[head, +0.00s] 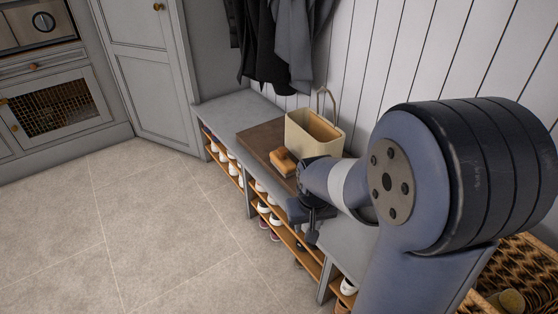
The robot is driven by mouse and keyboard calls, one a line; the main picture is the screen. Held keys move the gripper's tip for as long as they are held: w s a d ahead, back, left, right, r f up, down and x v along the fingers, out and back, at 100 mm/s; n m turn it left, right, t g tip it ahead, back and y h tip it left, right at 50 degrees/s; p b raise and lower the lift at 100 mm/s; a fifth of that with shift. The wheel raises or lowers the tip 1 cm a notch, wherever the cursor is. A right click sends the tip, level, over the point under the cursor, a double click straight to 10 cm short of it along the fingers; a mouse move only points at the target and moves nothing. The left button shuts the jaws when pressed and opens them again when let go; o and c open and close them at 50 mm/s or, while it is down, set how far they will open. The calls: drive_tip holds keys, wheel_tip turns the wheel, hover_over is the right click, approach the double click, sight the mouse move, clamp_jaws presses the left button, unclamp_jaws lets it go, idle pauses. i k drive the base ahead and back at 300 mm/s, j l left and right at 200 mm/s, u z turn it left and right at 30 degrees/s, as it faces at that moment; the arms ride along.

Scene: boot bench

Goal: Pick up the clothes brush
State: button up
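A small orange-brown wooden piece that looks like the clothes brush (284,161) lies near the front edge of a dark brown board (258,139) on the grey bench. It sits just in front of a cream bin. My gripper (312,238) is at the bench's front edge, below and to the right of the brush in the picture, and apart from it. Its fingers are dark and small, partly hidden by my wrist, so I cannot tell whether they are open or shut.
The cream bin (316,137) with an upright handle stands behind the brush, close to it. The bench (236,107) has shoes on shelves below. Dark coats (283,45) hang above. A wicker basket (515,270) is at the lower right. The tiled floor (140,225) at left is clear.

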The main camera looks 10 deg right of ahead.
sight(285, 166)
drive_tip(key=i+j, duration=1.05)
drive_tip(key=i, duration=0.25)
drive_tip(key=i+j+z, duration=0.1)
drive_tip(key=z, duration=0.3)
drive_tip(key=i+j+z, duration=0.15)
drive_tip(key=z, duration=0.25)
drive_tip(key=j+z, duration=0.15)
drive_tip(key=z, duration=0.2)
drive_tip(key=i+j+z, duration=0.1)
drive_tip(key=z, duration=0.3)
drive_tip(key=j, duration=0.1)
